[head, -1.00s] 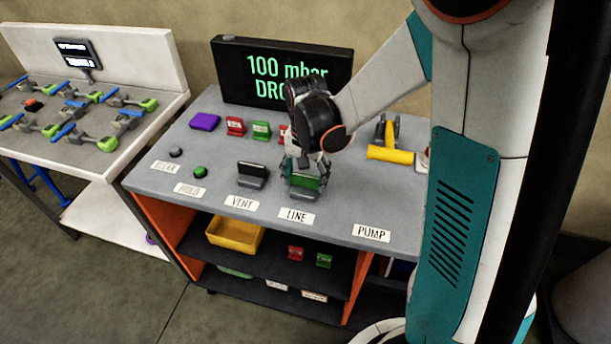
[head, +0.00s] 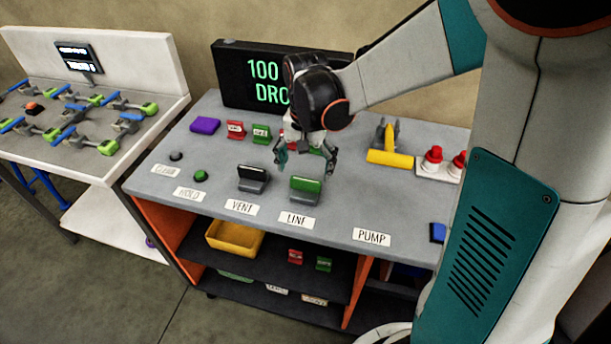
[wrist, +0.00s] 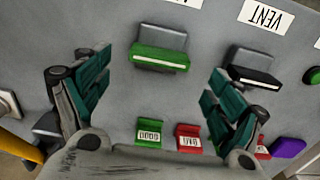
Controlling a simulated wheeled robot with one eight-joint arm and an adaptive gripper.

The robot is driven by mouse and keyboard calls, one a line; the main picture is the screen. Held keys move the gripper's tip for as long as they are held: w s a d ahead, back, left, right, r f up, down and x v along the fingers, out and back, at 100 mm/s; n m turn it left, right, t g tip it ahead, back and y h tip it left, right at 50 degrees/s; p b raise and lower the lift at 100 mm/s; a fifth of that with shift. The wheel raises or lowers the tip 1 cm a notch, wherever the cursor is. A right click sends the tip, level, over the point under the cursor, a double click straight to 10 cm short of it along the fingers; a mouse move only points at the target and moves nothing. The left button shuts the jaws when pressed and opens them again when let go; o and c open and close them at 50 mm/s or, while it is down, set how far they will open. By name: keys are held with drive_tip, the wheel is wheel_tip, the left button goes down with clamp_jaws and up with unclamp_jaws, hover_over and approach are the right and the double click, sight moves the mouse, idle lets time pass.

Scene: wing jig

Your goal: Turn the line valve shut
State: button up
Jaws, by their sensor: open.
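The line valve (head: 305,190) is a grey block with a green handle, behind the LINE label (head: 297,220) on the grey bench top. In the wrist view its green handle (wrist: 159,58) lies across the picture, ahead of and between my fingers. My gripper (head: 305,160) is open and empty, above the bench and behind the line valve, apart from it. Its two teal-padded fingers are spread wide in the wrist view (wrist: 153,95). The vent valve (head: 253,178), with a black handle, stands left of the line valve and also shows in the wrist view (wrist: 253,70).
Red (head: 236,129) and green (head: 261,132) tags stand behind the valves, with a purple block (head: 206,125) to their left. A yellow pump handle (head: 390,157) and a base with red knobs (head: 440,162) are at right. A black display (head: 235,75) stands at the back.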

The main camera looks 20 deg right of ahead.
sight(306, 180)
wheel_tip(306, 180, up, 6)
drive_tip(key=shift+r, duration=0.2)
idle(0.3)
drive_tip(key=shift+s, duration=0.1)
